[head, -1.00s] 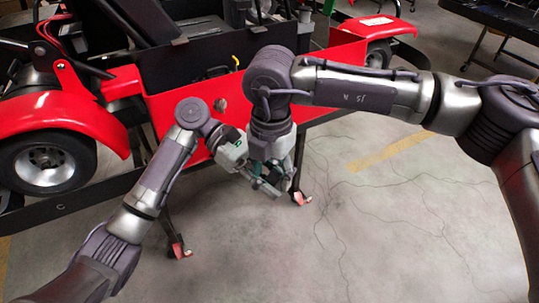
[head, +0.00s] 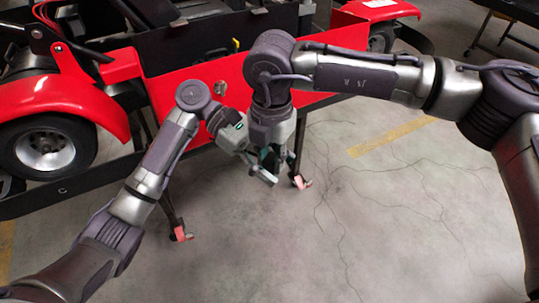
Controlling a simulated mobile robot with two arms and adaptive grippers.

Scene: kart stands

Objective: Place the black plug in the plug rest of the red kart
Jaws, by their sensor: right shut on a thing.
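The red kart (head: 330,75) stands raised on a dark stand across the left and top of the head view. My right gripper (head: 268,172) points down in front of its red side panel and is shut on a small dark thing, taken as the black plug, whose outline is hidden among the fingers. My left gripper (head: 246,152) reaches in from the left, close beside the right one; its fingers are overlapped and I cannot tell whether they are open. I cannot make out the plug rest; my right arm covers part of the kart.
The stand's legs end in red feet, one at the left (head: 181,234) and one just right of my grippers (head: 301,182). A kart wheel (head: 45,148) is at the left. A dark table (head: 505,12) is at the top right. The concrete floor on the right is clear.

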